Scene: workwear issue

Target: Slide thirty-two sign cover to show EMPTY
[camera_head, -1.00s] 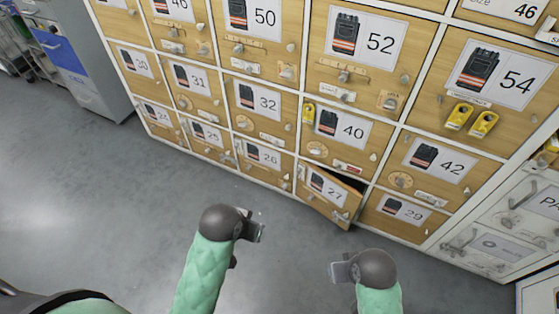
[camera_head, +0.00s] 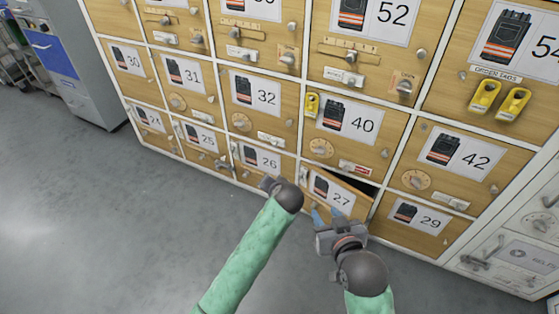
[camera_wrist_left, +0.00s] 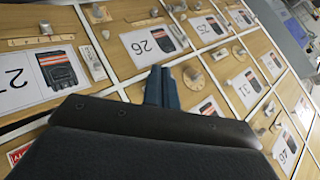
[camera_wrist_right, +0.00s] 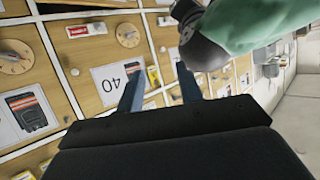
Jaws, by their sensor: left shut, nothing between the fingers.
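The thirty-two door (camera_head: 257,95) is light wood with a picture card numbered 32. Its small white sign plate (camera_head: 271,138) sits low on the door, right of a round dial (camera_head: 240,122); its lettering is too small to read.
Door 27 (camera_head: 335,192) stands ajar, close to my right gripper. Door 40 (camera_head: 350,120) has a yellow tag and a red plate (camera_head: 355,168). Grey floor (camera_head: 110,220) is clear at left.

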